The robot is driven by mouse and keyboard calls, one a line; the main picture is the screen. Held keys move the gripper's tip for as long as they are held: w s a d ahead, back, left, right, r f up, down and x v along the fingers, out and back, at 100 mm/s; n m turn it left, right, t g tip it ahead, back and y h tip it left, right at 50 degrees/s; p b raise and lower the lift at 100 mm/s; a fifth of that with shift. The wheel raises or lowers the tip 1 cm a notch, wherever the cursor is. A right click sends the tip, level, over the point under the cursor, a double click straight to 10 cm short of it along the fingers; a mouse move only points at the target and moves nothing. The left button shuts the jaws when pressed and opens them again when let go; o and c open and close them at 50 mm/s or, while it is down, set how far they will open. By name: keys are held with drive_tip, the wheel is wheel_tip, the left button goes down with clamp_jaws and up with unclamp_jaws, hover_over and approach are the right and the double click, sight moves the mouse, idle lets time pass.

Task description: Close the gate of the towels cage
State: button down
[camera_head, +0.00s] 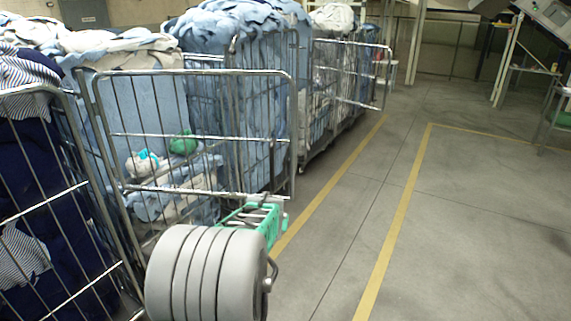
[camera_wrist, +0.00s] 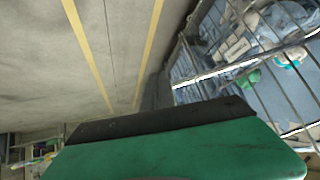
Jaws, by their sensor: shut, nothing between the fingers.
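The towels cage (camera_head: 118,58) stands at the left in the head view, with pale towels piled at its top. Its wire gate (camera_head: 207,134) stands out at an angle toward the aisle, with its free side near the picture's middle. My gripper (camera_head: 262,214), with green parts, is low by the gate's lower right corner, shut and empty. Whether it touches the gate I cannot tell. In the wrist view my green and dark gripper (camera_wrist: 165,122) fills the bottom, and cage bars (camera_wrist: 235,68) are at the right.
A cage with dark and striped cloth (camera_head: 30,190) stands at the left edge. More full cages (camera_head: 345,42) line up behind, one with a gate jutting out. The grey floor (camera_head: 460,230) with yellow lines is clear at the right. A machine frame (camera_head: 505,60) stands far right.

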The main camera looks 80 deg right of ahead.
drive_tip(key=s+d+h, duration=0.1)
drive_tip(key=s+h, duration=0.1)
drive_tip(key=h, duration=0.7)
approach(287, 157)
drive_tip(key=shift+n, duration=0.3)
drive_tip(key=d+p, duration=0.1)
drive_tip(key=d, duration=0.1)
drive_tip(key=d+p, duration=0.2)
drive_tip(key=w+d+p, duration=0.1)
drive_tip(key=d, duration=0.1)
drive_tip(key=shift+w+d+p, duration=0.1)
drive_tip(key=shift+d+p, duration=0.2)
drive_tip(key=shift+d, duration=0.05)
